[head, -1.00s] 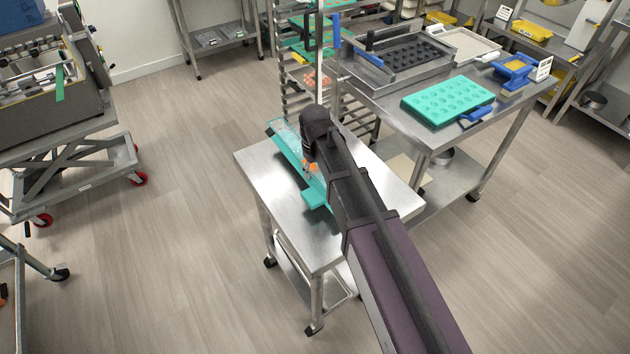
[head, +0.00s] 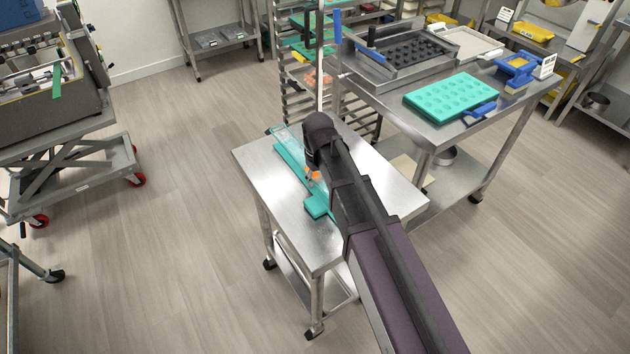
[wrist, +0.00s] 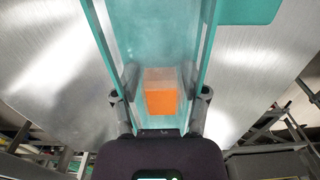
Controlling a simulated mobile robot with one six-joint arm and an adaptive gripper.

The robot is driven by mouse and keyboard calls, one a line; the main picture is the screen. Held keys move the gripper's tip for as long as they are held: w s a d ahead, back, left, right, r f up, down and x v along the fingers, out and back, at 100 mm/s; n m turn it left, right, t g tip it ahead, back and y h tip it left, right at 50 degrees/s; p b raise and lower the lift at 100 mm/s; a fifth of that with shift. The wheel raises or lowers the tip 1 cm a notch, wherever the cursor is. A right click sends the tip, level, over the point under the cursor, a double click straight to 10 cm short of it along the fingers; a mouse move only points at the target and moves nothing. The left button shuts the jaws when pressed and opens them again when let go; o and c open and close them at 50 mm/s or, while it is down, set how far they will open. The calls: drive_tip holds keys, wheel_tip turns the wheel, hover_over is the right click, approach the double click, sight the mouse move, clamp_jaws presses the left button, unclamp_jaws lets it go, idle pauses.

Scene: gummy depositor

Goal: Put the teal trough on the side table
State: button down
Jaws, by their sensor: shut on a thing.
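The teal trough (head: 291,160) is long, with clear upper walls and a wide teal end piece (head: 317,205). In the head view it lies over the side table (head: 265,178), a steel-topped cart, its long side slanting across the top. My gripper (head: 313,180) is shut on the trough, partly hidden by my arm. In the wrist view the trough (wrist: 152,35) runs between my gripper's two fingers (wrist: 160,105), with an orange block (wrist: 160,98) between them. The table top lies close beneath; I cannot tell whether the trough touches it.
A larger steel table (head: 435,133) with a teal mold (head: 452,97) and trays stands at the right. A tray rack (head: 300,88) stands behind the side table. A machine on a lift cart (head: 75,150) is at the left. Open floor lies between.

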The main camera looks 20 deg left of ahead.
sight(318, 176)
drive_tip(key=shift+f, duration=0.2)
drive_tip(key=shift+c, duration=0.6)
unclamp_jaws()
drive_tip(key=shift+r, duration=0.25)
wheel_tip(318, 176, up, 12)
drive_tip(key=p, duration=1.2)
drive_tip(key=shift+d, duration=0.1)
idle(0.6)
drive_tip(key=s+d+m, duration=0.3)
drive_tip(key=d+m, duration=0.2)
drive_tip(key=d, duration=1.2)
drive_tip(key=s+d+m, duration=0.2)
drive_tip(key=d+m, duration=0.3)
drive_tip(key=d, duration=1.3)
drive_tip(key=shift+s+d, duration=0.35)
drive_tip(key=shift+s, duration=0.05)
